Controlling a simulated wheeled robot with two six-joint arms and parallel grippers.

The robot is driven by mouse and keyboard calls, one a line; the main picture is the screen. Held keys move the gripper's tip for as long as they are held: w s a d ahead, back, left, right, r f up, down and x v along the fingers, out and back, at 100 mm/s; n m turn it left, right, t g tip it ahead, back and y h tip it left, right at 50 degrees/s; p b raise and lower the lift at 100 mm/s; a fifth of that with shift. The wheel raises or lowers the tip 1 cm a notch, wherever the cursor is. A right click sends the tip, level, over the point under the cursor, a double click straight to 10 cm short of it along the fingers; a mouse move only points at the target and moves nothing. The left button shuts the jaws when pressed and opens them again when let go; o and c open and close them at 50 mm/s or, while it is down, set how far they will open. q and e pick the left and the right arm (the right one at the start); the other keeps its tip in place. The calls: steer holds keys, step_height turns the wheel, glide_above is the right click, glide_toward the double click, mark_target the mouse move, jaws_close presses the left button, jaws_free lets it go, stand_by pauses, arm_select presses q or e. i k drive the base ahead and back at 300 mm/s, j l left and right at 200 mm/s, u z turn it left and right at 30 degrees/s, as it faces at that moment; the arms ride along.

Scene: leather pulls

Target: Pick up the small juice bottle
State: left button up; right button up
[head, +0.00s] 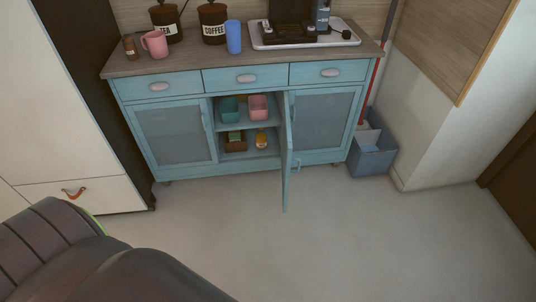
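The small juice bottle (261,139) is orange with a pale lower part. It stands upright on the lower shelf of the blue cabinet (247,168), in the open middle compartment, just left of the open door (287,150). No gripper of mine shows in the head view, so I cannot see whether either is open or shut.
A brown box with something green (235,142) sits left of the bottle. Teal and pink (258,107) containers are on the shelf above. The cabinet door juts out towards me. A grey bin (373,152) stands at the right. The floor (330,240) in front is clear.

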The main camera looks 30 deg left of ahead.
mark_target(260, 137)
steer(key=i+l+u, duration=0.1)
steer(key=l+u, duration=0.15)
steer(key=u, duration=0.15)
steer(key=i+l+u, duration=0.1)
steer(key=l+u, duration=0.15)
steer(key=u, duration=0.15)
steer(key=l+u, duration=0.25)
steer(key=u, duration=0.15)
steer(key=l+u, duration=0.4)
steer(key=l, duration=0.6)
steer(key=k+l+u, duration=0.15)
steer(key=l, duration=0.4)
steer(key=i+j+z, duration=0.1)
steer(key=i+j, duration=0.15)
steer(key=i+j+z, duration=0.15)
steer(key=j, duration=0.3)
steer(key=i+j+z, duration=0.1)
steer(key=i+j, duration=0.2)
steer(key=i+j+z, duration=0.1)
steer(key=j, duration=0.4)
steer(key=i, duration=0.1)
